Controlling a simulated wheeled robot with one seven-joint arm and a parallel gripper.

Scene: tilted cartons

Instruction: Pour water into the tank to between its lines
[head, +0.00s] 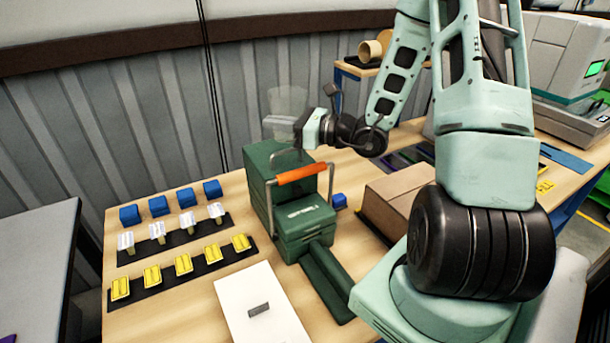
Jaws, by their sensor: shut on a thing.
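A clear, see-through vessel (286,101) shows faintly above the back of the green machine (261,165). It looks roughly upright; I cannot make out its water level. My gripper (299,133) is at the vessel's lower right, above the machine, and appears shut on it; the fingertips are small and partly hidden. The machine has an orange bar handle (302,174) across its top and a lower front block with pale lettering. I cannot pick out a separate tank or its lines, and no water stream is visible.
Rows of blue blocks (159,206), pale pieces (157,231) and yellow pieces (183,263) lie at the left. A white sheet (235,301) lies in front. A brown carton (389,206) stands right of the machine. A corrugated wall (130,120) is behind.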

